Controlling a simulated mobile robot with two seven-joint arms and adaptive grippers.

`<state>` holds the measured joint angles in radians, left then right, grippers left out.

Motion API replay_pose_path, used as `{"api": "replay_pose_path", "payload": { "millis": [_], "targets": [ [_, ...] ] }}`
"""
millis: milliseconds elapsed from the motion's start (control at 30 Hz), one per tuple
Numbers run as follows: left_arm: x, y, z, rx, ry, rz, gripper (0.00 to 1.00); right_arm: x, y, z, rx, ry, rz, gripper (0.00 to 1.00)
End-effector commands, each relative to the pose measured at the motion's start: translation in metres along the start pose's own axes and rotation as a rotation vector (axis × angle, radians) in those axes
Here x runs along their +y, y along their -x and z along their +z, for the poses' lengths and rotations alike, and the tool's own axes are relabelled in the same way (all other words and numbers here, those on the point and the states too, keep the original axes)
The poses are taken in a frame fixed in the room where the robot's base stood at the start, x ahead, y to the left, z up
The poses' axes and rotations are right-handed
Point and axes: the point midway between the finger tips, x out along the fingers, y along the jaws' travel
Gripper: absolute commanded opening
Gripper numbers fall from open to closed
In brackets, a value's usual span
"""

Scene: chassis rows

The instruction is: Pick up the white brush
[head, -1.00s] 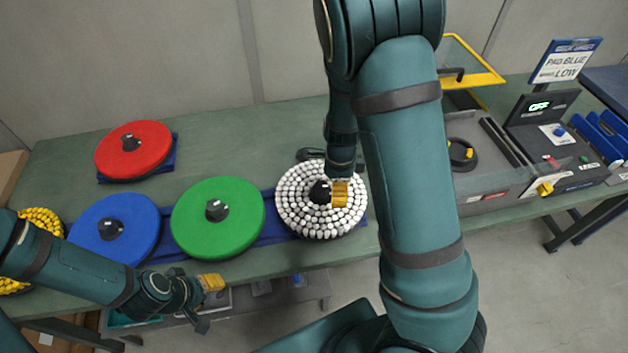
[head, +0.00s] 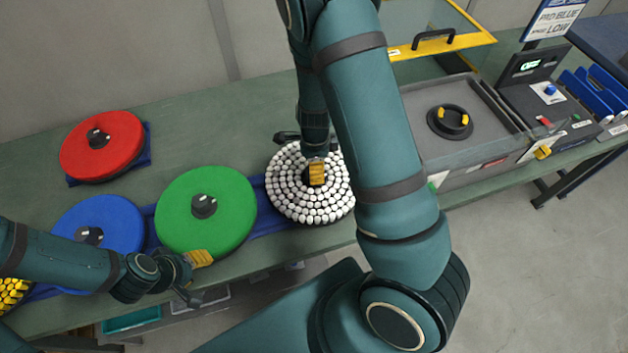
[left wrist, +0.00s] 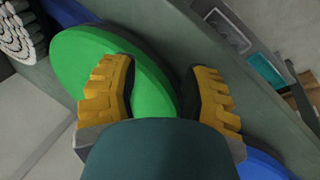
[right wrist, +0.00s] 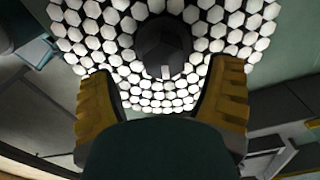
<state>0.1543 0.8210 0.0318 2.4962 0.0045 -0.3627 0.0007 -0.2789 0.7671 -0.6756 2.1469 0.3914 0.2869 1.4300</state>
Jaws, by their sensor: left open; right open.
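The white brush (head: 290,205) is a round disc covered in white bristle tufts with a black hub in its middle, lying at the table's front edge. It fills the top of the right wrist view (right wrist: 235,35), with its black hub (right wrist: 165,45) near the centre. My right gripper (head: 316,174) is over the hub in the head view. Its fingers (right wrist: 165,95) are spread and empty, with the hub just beyond the gap between them. My left gripper (head: 200,274) is open and empty by the front edge of the green disc (head: 220,225); the left wrist view shows its spread fingers (left wrist: 162,88).
A blue disc (head: 110,215) and the green disc lie left of the white brush; a red disc (head: 100,150) is farther back. Yellow bristles (head: 12,292) show at the far left. A grey machine (head: 425,110) with a raised yellow-framed lid (head: 440,47) stands at the right.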

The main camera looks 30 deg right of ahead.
Motion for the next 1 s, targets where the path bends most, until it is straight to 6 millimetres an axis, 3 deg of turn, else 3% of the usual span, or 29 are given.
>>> {"api": "replay_pose_path", "payload": {
  "millis": [400,733,767,967,1000],
  "targets": [
    [-0.003,-0.008,0.001,0.0,0.0,-0.002,0.47,-0.005,-0.048,0.001,0.001,0.001,0.002,0.8],
    [-0.003,-0.008,0.001,0.0,0.0,-0.002,0.47,-0.005,-0.053,0.001,0.0,0.001,0.0,0.8],
    [-0.003,-0.008,0.001,0.0,0.0,-0.002,0.47,-0.005,-0.053,0.001,0.0,0.001,0.0,0.73],
    [-0.003,-0.008,0.001,0.0,0.0,-0.002,0.47,-0.005,-0.053,0.001,0.0,0.001,0.0,0.03],
    [-0.003,-0.008,0.001,0.0,0.0,-0.002,0.47,-0.005,-0.053,0.001,0.0,0.001,0.0,0.0]
  ]
}}
